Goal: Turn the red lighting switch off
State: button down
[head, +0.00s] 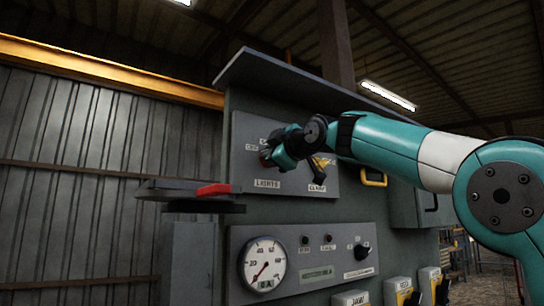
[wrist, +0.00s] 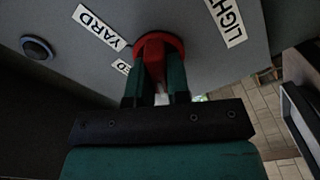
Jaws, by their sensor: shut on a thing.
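The red lighting switch (wrist: 160,40) is a round red knob on the grey panel, seen in the wrist view between a YARD label and a label starting LIGH. In the head view a bit of its red (head: 264,160) shows above the LIGHTS label, mostly hidden by my gripper. My gripper (wrist: 156,84) is shut on the knob, with one finger on each side of its grip. It also shows in the head view (head: 272,154), at the left part of the upper panel. The knob's pointing direction cannot be read clearly.
Right of my gripper is a black handle on a yellow plate (head: 320,172) labelled CLAMP or similar. A red-handled lever (head: 214,189) lies on a stand at left. Below are a round gauge (head: 263,264) and a black knob (head: 361,250). A yellow handle (head: 374,180) sits right.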

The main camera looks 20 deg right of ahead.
jog(key=shift+a, duration=0.1)
dwell(0.3)
jog(key=c, duration=1.1)
grip_release()
jog(key=shift+s, duration=0.1)
jog(key=b+v, duration=0.7)
jog(key=v, duration=1)
jog(key=shift+s, duration=0.1)
